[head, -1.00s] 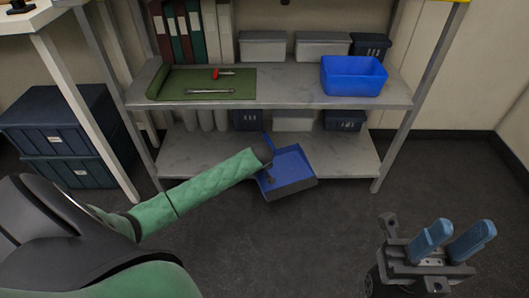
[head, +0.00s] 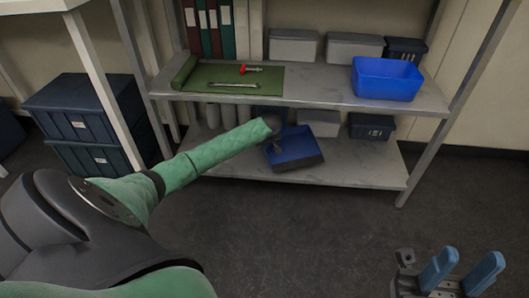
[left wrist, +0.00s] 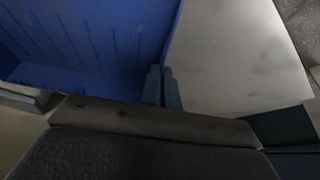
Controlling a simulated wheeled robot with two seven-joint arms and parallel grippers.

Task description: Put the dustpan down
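The blue dustpan (head: 296,146), with a dark front edge, is at the end of my left arm. In the head view it appears on or just above the lower shelf (head: 340,168); I cannot tell whether it touches. The dustpan (left wrist: 95,45) fills the upper left of the left wrist view. My left gripper (left wrist: 162,72) has its fingers close together at the dustpan's right side, shut on it; the exact grip is hard to see. My wrist hides these fingers in the head view. My right gripper (head: 468,256) is open and empty at the lower right.
The upper shelf (head: 318,88) holds a blue bin (head: 386,78), a green mat (head: 212,79) with tools, and folders. Grey and dark boxes stand at the back of both shelves. The lower shelf's right front is bare. Dark crates (head: 85,107) stand at the left.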

